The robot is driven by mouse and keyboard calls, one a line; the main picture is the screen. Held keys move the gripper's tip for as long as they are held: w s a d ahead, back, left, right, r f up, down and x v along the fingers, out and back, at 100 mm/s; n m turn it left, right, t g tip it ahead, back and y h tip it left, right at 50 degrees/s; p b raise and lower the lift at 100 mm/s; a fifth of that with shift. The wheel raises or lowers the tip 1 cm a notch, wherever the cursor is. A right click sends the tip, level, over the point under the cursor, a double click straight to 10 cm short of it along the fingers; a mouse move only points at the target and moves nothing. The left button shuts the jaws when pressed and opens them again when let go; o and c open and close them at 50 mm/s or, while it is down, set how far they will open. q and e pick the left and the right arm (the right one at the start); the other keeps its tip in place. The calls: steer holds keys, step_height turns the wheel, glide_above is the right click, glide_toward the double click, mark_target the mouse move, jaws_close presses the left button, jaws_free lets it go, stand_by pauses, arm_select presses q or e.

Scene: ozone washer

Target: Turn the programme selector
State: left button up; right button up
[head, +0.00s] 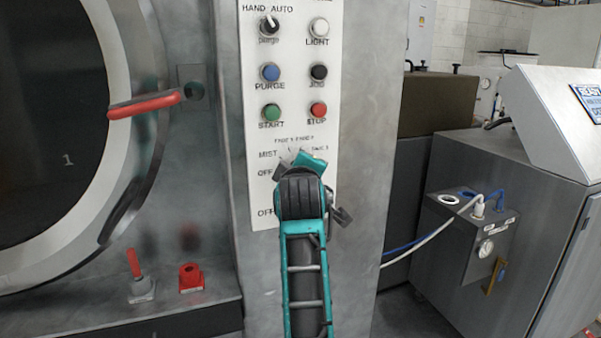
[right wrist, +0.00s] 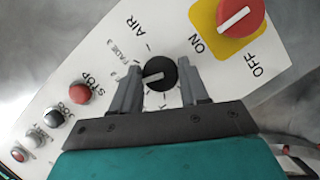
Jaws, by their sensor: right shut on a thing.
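The programme selector is a black round knob (right wrist: 159,74) with a white pointer line, on the white control panel (right wrist: 125,50). In the right wrist view its pointer lies towards the left, and printed marks and the word AIR surround it. My right gripper (right wrist: 160,72) has one finger on each side of the knob and is shut on it. In the head view my right gripper (head: 298,163) is at the lower part of the panel (head: 292,92), below the printed word MIST. It hides the knob there. My left gripper is in neither view.
Green START (head: 272,112) and red STOP (head: 318,109) buttons sit just above the gripper. A red switch on a yellow plate (right wrist: 202,16) is close beside the knob. A red door handle (head: 144,105) sticks out at left. A grey cabinet (head: 480,190) stands at right.

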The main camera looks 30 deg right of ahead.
stand_by(0.5)
steer(key=o, duration=1)
